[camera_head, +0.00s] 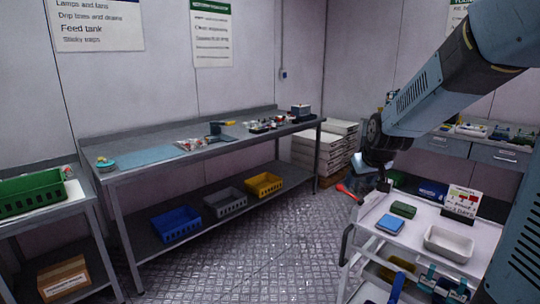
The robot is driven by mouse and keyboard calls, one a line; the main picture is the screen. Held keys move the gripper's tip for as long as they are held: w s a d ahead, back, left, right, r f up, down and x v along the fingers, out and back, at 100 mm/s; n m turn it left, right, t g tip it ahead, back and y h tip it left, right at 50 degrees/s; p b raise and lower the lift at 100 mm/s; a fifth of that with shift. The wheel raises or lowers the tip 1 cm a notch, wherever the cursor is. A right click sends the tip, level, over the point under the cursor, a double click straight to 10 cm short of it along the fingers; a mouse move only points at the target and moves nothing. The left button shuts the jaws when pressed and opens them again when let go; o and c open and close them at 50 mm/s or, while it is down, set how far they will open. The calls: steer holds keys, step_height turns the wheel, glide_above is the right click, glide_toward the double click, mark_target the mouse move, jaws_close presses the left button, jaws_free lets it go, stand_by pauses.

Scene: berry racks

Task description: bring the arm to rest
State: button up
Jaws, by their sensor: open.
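My arm (430,95) reaches in from the right side and bends down at a dark wrist. My gripper (370,182) hangs below the wrist, small and partly dark, above the far left corner of a white cart (405,240). It is open, and I see nothing held in it. A red item (347,191) shows just left of the gripper; I cannot tell whether they touch.
The cart carries a white tray (449,243), a blue block (390,224), a green block (403,209) and a small sign (462,200). A long workbench (240,143) stands along the wall, with crates on its lower shelf. A green crate (32,195) sits at left. The middle floor is clear.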

steer(key=s+a+r+m, duration=0.1)
steer(key=s+r, duration=0.2)
steer(key=s, duration=1)
steer(key=s+a+r+m+g, duration=0.1)
steer(key=s+r, duration=0.3)
steer(key=s, duration=0.9)
steer(key=shift+s+a+r, duration=0.2)
steer(key=shift+r, duration=0.05)
steer(key=shift+s, duration=0.4)
steer(key=shift+c, duration=1.3)
steer(key=shift+a, duration=0.2)
steer(key=shift+c, duration=0.3)
